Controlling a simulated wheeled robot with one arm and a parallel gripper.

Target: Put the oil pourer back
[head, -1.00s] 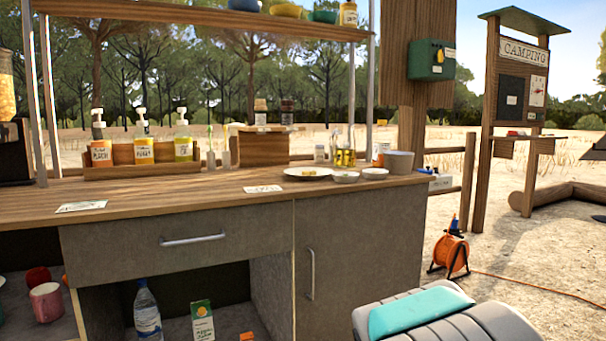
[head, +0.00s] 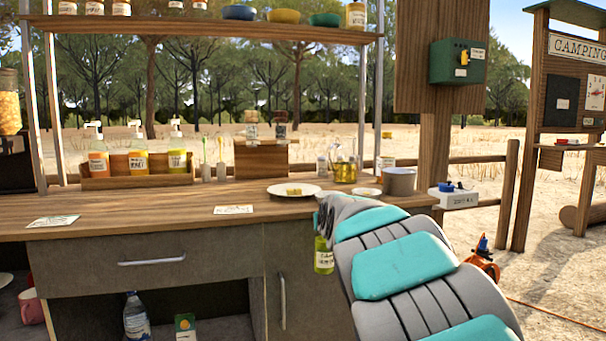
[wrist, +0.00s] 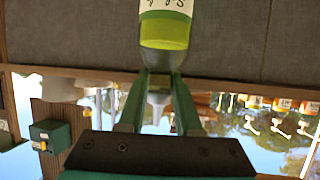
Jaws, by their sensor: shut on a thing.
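My gripper (wrist: 160,82) is shut on the oil pourer (wrist: 165,30), a small bottle of yellow-green liquid with a white label. In the wrist view, which is upside down, the bottle is between the fingers against the grey cabinet front. In the head view the oil pourer (head: 324,262) hangs upright below the end of my arm, in front of the counter (head: 130,208) edge and the cabinet door. The fingers are mostly hidden there by my wrist. A yellow-gold glass rack (head: 345,170) stands at the back right of the counter.
A plate with yellow food (head: 293,190), a small white dish (head: 367,192) and a grey pot (head: 399,181) are near the right end. A wooden bottle caddy (head: 140,178) stands at left. A shelf (head: 210,29) runs above. The front middle counter is mostly clear, with flat cards.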

